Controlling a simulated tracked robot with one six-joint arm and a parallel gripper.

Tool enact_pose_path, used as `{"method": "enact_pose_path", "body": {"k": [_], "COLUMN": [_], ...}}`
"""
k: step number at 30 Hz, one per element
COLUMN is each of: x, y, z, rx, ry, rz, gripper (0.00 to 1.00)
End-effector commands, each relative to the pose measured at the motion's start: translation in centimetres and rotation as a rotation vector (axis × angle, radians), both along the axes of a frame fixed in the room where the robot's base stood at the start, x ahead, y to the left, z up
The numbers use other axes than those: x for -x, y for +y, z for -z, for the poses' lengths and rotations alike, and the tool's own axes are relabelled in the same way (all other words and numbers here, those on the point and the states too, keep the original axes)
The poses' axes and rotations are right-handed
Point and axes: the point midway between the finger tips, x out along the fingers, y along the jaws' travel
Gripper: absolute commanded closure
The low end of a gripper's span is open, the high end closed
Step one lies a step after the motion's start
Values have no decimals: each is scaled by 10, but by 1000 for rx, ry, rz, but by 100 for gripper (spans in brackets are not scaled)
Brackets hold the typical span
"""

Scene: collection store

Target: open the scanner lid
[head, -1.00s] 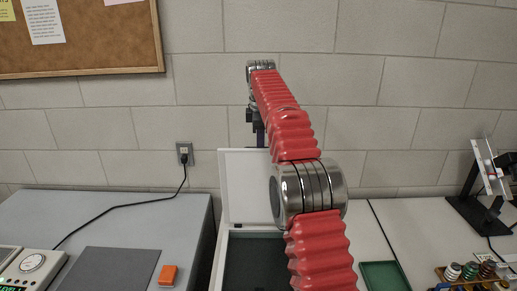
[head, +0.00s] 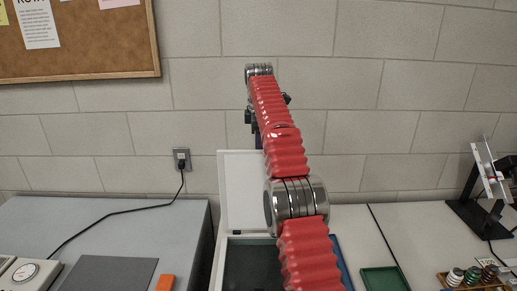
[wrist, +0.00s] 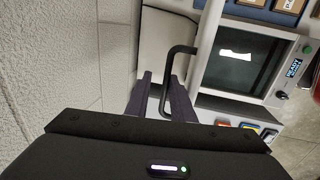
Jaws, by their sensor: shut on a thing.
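The scanner (head: 216,277) is a pale box with a dark bed, below and behind my arm in the head view. Its white lid (head: 240,190) stands raised, close to upright, in front of the wall. In the wrist view the lid (wrist: 166,45) shows beside the scanner bed (wrist: 243,58), next to a panel reading READY. A black bar handle (wrist: 170,65) lies between the dark fingers of my gripper (wrist: 160,88), which is shut on it. In the head view my arm hides part of the lid and bed, and most of the gripper.
A grey block wall is close behind the lid. To the right are a green tray (head: 384,279), a bottle rack (head: 472,281) and a black stand (head: 480,215). On the left are a dark mat (head: 110,273), an orange block (head: 166,284) and a dial instrument (head: 28,272).

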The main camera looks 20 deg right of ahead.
Motion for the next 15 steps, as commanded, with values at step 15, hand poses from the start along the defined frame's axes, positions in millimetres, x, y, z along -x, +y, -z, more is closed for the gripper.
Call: {"method": "enact_pose_path", "body": {"k": [15], "x": [-7], "y": [-2], "z": [3], "rx": [1], "ry": [-22], "rz": [0], "gripper": [74]}}
